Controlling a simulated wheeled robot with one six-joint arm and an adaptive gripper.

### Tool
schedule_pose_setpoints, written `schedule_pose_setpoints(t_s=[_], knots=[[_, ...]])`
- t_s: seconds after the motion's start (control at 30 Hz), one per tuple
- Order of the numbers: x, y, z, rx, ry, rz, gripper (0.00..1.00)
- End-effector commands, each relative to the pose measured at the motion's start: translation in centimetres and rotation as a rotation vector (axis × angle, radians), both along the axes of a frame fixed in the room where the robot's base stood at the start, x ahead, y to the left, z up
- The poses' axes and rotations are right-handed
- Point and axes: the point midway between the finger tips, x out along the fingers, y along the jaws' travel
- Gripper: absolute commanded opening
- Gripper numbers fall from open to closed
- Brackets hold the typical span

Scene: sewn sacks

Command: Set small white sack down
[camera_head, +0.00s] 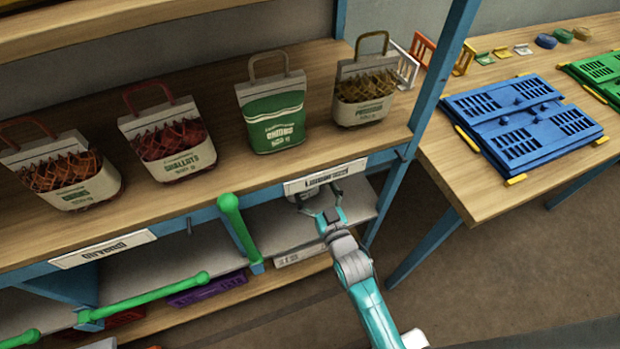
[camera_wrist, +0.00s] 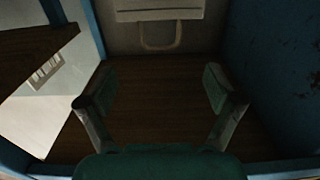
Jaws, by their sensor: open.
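A pale sack (camera_wrist: 160,10) shows at the top edge of the wrist view, only partly in frame and dim, with its loop handle (camera_wrist: 160,42) hanging toward my gripper in the picture. It is inside a shelf compartment with a dark wooden floor (camera_wrist: 160,100). My gripper (camera_wrist: 160,90) is open, its two fingers spread wide with nothing between them, and the handle lies beyond the fingertips, apart from them. In the head view my gripper (camera_head: 320,205) is at the lower shelf opening, just under a white label (camera_head: 325,177). I cannot make out this sack in the head view.
Several handled sacks, such as a green one (camera_head: 272,115) and a red-netted one (camera_head: 170,140), stand on the upper shelf. Blue posts (camera_head: 440,70) and green bars (camera_head: 238,225) frame the rack. A table with a blue folded crate (camera_head: 520,120) stands right.

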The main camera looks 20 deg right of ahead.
Motion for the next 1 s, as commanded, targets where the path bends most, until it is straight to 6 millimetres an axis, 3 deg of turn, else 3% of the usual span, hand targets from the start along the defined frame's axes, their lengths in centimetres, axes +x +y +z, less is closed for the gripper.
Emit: schedule_pose_setpoints(t_s=[0.43,0.57,0.67,0.8,1.0], knots=[[-1.2,0.0,0.0,0.000,0.001,0.000,0.92],[-3.0,0.0,-0.6,0.000,0.015,0.000,0.92],[-6.3,0.0,-1.3,0.000,0.035,0.000,0.92],[-12.3,0.0,-1.9,0.000,0.072,0.000,0.92],[-20.5,0.0,-1.4,0.000,0.123,0.000,0.92]])
